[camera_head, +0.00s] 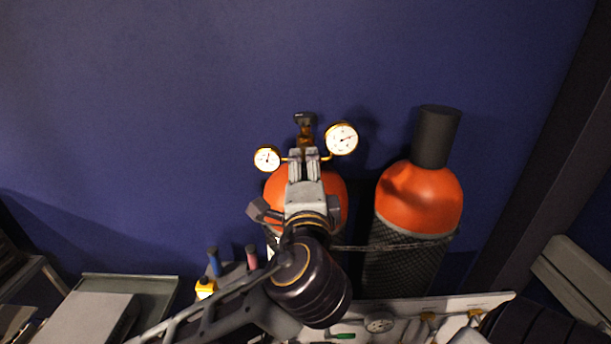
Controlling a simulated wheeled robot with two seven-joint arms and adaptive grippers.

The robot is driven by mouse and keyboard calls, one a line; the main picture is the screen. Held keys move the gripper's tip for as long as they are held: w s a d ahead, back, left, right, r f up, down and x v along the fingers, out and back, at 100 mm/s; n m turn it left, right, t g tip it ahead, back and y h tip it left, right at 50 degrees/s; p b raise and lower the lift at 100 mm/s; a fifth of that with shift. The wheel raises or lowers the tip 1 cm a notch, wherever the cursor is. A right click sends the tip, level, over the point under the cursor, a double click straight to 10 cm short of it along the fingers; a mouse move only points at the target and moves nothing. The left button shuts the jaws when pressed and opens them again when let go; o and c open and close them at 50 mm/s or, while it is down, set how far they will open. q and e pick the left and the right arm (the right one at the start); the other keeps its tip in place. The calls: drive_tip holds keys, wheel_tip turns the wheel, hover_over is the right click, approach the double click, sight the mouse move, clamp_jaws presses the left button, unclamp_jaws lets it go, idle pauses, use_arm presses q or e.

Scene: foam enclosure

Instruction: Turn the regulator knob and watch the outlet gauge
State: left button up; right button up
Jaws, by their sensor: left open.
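A brass regulator (306,137) sits on top of the left orange gas cylinder (334,190). It has a small gauge (267,158) on its left and a larger gauge (341,138) on its right, both with white dials facing me. A dark valve handle (304,118) tops it. My left gripper (304,154) is open, its two fingertips in front of the regulator between the gauges. The gripper hides the lower regulator, and I cannot see the knob or whether the fingers touch it. The gauge readings are too small to tell. My right gripper is not in view.
A second orange cylinder (419,198) with a dark cap (437,136) stands to the right. A chain (390,246) runs across the cylinders. Blue-handled (214,262) and red-handled (252,257) tools stand at lower left, near a grey tray (150,288). The blue wall above is clear.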

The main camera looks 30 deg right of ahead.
use_arm(q)
drive_tip(key=v, duration=0.7)
drive_tip(key=shift+s, duration=0.2)
drive_tip(key=shift+w+a+f, duration=0.1)
drive_tip(key=shift+a, duration=0.05)
idle(0.5)
